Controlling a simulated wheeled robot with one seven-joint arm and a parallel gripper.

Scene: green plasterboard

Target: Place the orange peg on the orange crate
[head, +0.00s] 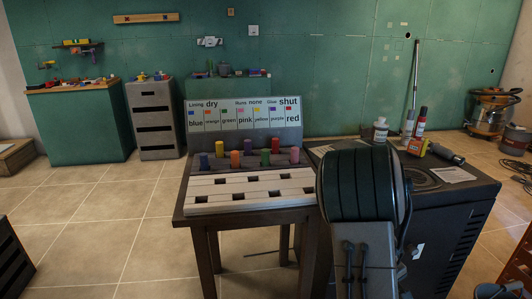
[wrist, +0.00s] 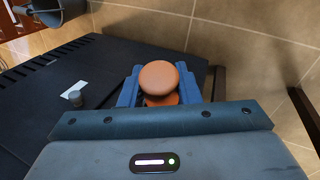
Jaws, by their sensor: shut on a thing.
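My gripper (wrist: 160,90) shows in the wrist view with its blue fingers shut on an orange peg (wrist: 159,76). I see the peg's round, flat end, and a smaller orange part shows below it between the fingers. The held peg is over or beside a dark surface (wrist: 40,100); the height between them is hard to tell. In the head view my arm hides the gripper and the held peg. Another orange peg (head: 235,160) stands upright in the peg board on the small table. I cannot make out an orange crate in either view.
The white slotted board (head: 225,203) lies on a wooden table (head: 190,222), with several coloured pegs and a label sign (head: 245,115) behind.

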